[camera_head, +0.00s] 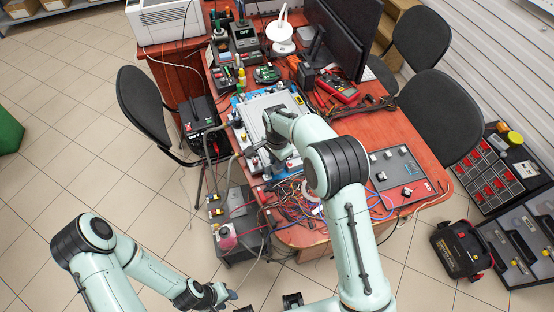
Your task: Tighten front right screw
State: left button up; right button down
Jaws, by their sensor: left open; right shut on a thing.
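A light grey plate-like unit (246,108) with hoses and small fittings at its edges lies on the red table. My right arm reaches over it from the front. The front right screw cannot be made out; my wrist and forearm cover that area. My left gripper (233,297) is open and empty, low at the bottom of the view, in front of the table and away from the unit.
Tangled coloured wires (292,200) lie in front of the unit. A dark grey panel (400,178) lies to the right, with a red multimeter (338,90) behind. Black power boxes (236,215) stand at the front left. Chairs (145,105) flank the table.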

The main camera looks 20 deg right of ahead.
jog(key=shift+m, duration=0.3)
jog(key=c, duration=1)
grip_release()
notch_tip(320, 180, up, 14)
jog(key=p, duration=0.1)
jog(key=shift+f, duration=0.25)
